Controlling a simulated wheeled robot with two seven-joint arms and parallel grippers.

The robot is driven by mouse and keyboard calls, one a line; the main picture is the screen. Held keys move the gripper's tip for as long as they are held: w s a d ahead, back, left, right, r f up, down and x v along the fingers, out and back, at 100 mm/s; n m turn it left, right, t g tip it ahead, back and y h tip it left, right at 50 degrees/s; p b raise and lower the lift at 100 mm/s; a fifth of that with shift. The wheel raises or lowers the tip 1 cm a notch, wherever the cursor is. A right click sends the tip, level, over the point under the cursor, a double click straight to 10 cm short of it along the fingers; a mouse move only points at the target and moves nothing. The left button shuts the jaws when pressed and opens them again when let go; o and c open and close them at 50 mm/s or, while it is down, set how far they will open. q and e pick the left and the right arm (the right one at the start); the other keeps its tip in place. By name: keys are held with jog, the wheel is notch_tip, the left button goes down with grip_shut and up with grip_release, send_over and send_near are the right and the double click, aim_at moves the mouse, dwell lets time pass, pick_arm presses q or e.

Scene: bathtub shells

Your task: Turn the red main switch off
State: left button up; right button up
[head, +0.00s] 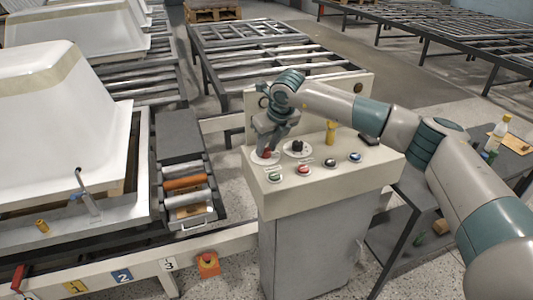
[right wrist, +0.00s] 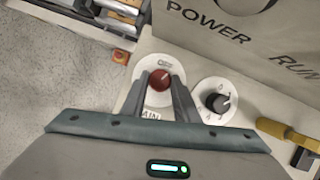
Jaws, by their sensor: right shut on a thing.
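The red main switch (head: 266,154) is a round knob on a white dial plate at the left of the control console's top (head: 345,180). In the right wrist view the red knob (right wrist: 160,79) sits between my fingers, with OFF lettered above it and MAIN below, partly covered. I cannot tell which way the knob points. My right gripper (head: 268,147) reaches down over the switch from above, and its two fingers (right wrist: 160,86) are shut on the knob's sides. My left gripper is in neither view.
A black rotary knob (head: 298,147) on a white dial is close to the right of the switch. A yellow handle (head: 330,131) stands behind several buttons, including a green one (head: 274,176) and a blue one (head: 355,157). The console's back panel (right wrist: 250,45) rises close behind.

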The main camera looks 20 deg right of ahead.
jog(key=shift+f+n+b, duration=0.15)
jog(key=shift+n+b, duration=0.15)
jog(key=shift+n, duration=0.1)
jog(key=shift+w+d+n+y+b, duration=0.1)
jog(key=shift+n+y+b, duration=0.3)
jog(key=shift+n+b, duration=0.25)
jog(key=shift+n+y+b, duration=0.3)
jog(key=shift+n+b, duration=0.05)
jog(key=shift+n, duration=0.3)
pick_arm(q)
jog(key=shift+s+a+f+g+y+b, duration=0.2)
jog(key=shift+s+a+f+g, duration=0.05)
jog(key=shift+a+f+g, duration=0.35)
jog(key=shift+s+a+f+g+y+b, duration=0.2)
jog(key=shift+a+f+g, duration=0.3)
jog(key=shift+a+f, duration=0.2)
pick_arm(e)
jog(key=shift+n+g, duration=0.4)
jog(key=shift+n, duration=0.5)
jog(key=shift+r, duration=0.2)
jog(key=o, duration=1.1)
jog(key=shift+c, duration=0.2)
jog(key=shift+d, duration=0.1)
